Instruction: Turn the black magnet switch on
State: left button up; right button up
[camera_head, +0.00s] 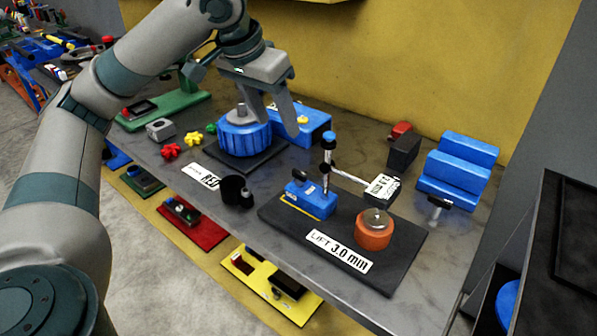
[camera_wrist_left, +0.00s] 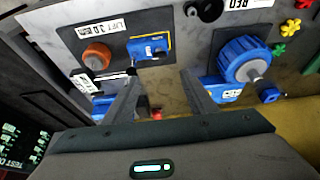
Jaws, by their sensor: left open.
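A blue magnet base (camera_head: 318,205) with a yellow edge strip stands on a dark mat (camera_head: 400,270). A small black switch (camera_head: 299,177) shows on its upper left end in the head view; its setting is too small to tell. An upright post (camera_head: 328,160) rises beside it, with an arm reaching right. The base also shows in the wrist view (camera_wrist_left: 150,47), beyond my fingers. My left gripper (camera_head: 276,116) is open and empty, pointing down above the bench behind the base, apart from it. It shows in the wrist view too (camera_wrist_left: 163,82).
A blue ribbed dial (camera_head: 243,135) stands left, near my fingers. A black cup (camera_head: 236,191) sits at the front. Blue stepped blocks (camera_head: 458,170) stand right. A yellow wall (camera_head: 430,70) is behind.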

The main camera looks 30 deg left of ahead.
aim_at(299, 172)
pick_arm(q)
jog(key=x, duration=1.7)
jog(key=shift+f, duration=0.25)
jog(key=c, duration=1.1)
